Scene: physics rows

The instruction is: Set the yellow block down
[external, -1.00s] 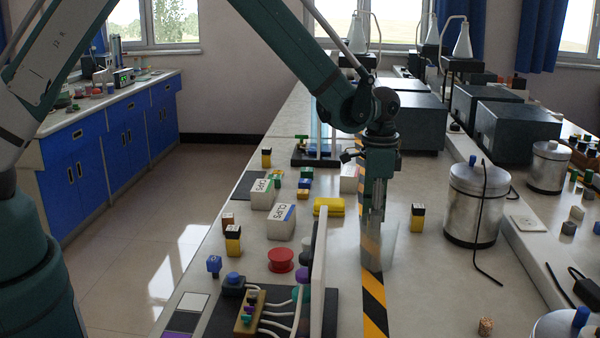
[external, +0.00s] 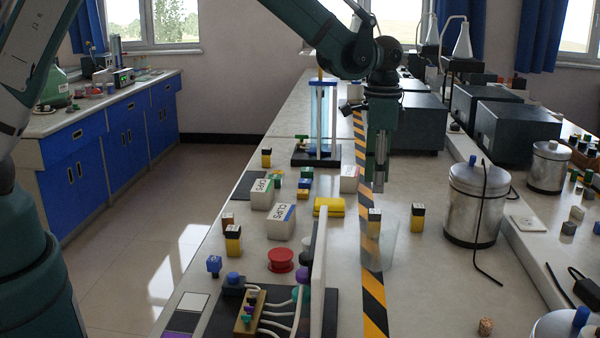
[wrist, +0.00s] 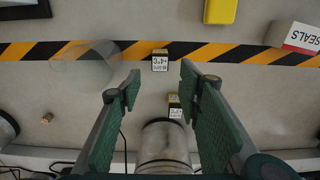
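A yellow block with a black top and a white label (external: 374,222) stands upright on the black-and-yellow striped tape. In the external view it is partly seen behind a clear beaker (external: 385,250); the wrist view shows the block (wrist: 160,62) beside the beaker (wrist: 85,68), apart from it. My gripper (external: 381,188) is above the block, not touching it. In the wrist view my gripper (wrist: 159,78) has its fingers spread wide with nothing between them. A similar yellow block (external: 417,217) stands to the right, also in the wrist view (wrist: 174,104).
A metal canister (external: 474,205) stands to the right. A yellow box (external: 328,207), white labelled boxes (external: 281,222) and a red round piece (external: 281,260) are to the left. A tall upright panel (external: 318,275) stands front left.

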